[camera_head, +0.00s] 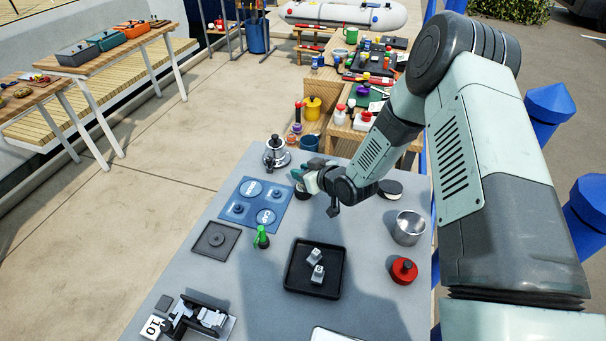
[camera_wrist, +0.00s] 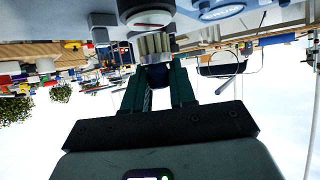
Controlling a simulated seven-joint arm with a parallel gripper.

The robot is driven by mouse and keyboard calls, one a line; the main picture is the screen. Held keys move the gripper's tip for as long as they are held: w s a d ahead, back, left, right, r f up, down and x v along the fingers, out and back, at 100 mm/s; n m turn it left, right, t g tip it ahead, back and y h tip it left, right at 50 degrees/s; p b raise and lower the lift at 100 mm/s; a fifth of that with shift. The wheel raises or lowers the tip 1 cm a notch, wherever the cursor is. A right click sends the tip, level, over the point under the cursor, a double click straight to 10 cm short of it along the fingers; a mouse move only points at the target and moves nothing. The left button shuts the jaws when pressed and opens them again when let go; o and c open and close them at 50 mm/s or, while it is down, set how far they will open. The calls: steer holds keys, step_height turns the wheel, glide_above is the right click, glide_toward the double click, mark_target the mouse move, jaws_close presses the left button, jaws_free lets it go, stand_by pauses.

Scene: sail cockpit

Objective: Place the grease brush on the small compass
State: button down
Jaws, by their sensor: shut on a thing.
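In the wrist view, my gripper (camera_wrist: 157,82) is shut on the grease brush (camera_wrist: 155,44), whose pale bristles stick out past the fingertips; its dark handle is between the fingers. A small round compass (camera_wrist: 150,19) with a dark body and pale face is just beyond the bristles. I cannot tell whether the bristles touch it. In the head view, my gripper (camera_head: 304,172) hangs over the far part of the grey table. The dark compass (camera_head: 300,190) shows partly beneath it, and the brush is mostly hidden there.
A silver fitting (camera_head: 276,153) stands close left of my gripper, beside a blue panel (camera_head: 246,216). A black disc (camera_head: 390,188), a metal cup (camera_head: 409,228) and a red can (camera_head: 403,270) stand right. A black tray (camera_head: 297,284) holds two pale blocks; a green-topped item (camera_head: 261,237) is nearby.

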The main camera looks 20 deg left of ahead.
steer(key=shift+f, duration=0.45)
steer(key=shift+f, duration=0.2)
steer(key=c, duration=0.9)
jaws_free()
steer(key=shift+r, duration=0.2)
steer(key=v, duration=1.2)
